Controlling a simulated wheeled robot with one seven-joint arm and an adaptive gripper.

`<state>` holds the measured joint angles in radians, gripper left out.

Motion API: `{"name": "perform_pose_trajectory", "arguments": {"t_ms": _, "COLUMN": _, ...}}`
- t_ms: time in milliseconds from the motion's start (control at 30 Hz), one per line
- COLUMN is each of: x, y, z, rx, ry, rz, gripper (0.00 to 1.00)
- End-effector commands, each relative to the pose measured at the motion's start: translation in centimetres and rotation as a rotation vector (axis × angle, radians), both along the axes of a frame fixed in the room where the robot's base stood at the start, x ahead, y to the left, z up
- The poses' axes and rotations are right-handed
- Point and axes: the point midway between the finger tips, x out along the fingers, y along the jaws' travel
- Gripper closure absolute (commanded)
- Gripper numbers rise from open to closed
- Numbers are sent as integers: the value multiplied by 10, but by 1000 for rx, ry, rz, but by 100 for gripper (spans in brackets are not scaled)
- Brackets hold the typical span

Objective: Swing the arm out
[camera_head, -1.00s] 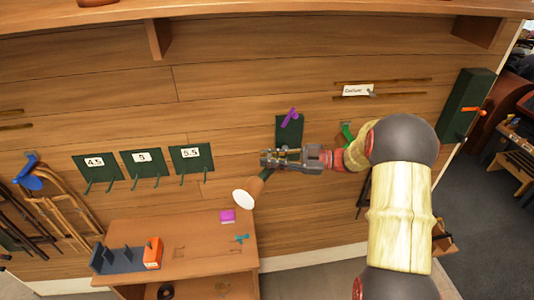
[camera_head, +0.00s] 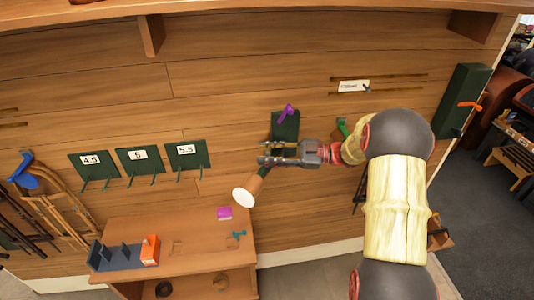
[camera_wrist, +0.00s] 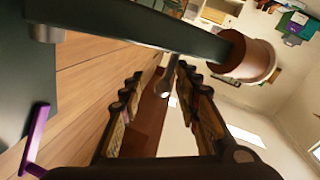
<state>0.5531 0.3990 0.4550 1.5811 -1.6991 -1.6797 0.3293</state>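A dark green wall plate (camera_head: 291,121) with a purple lever (camera_head: 286,111) is mounted on the wood wall. A swing arm comes from it, ending in a brown cylinder with a white end (camera_head: 244,197) low and left. In the wrist view the arm's dark green bar (camera_wrist: 150,27) crosses above my fingers to the brown cylinder (camera_wrist: 245,57). A small grey peg (camera_wrist: 168,76) hangs from the bar, seen between my fingers. My gripper (camera_head: 263,153) is in front of the plate, fingers apart, pointing left. It hides part of the swing arm. I cannot tell whether it touches the peg.
Green boards labelled 4.5 (camera_head: 94,163), 5 (camera_head: 139,160) and 5.5 (camera_head: 186,154) hang to the left. A green box (camera_head: 463,100) is at the right.

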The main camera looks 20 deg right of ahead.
Motion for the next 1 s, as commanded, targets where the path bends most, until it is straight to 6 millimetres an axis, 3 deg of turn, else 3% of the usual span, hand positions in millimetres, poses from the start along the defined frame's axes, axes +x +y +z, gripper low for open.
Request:
{"name": "perform_pose_trajectory", "arguments": {"t_ms": 267, "x": -2, "y": -5, "z": -1, "rx": 1, "ry": 2, "rz": 0, "gripper": 68}}
{"name": "perform_pose_trajectory", "arguments": {"t_ms": 733, "x": -34, "y": -86, "z": -1, "rx": 1, "ry": 2, "rz": -3, "gripper": 68}}
{"name": "perform_pose_trajectory", "arguments": {"t_ms": 1000, "x": -44, "y": -110, "z": -1, "rx": 0, "ry": 1, "rz": -1, "gripper": 68}}
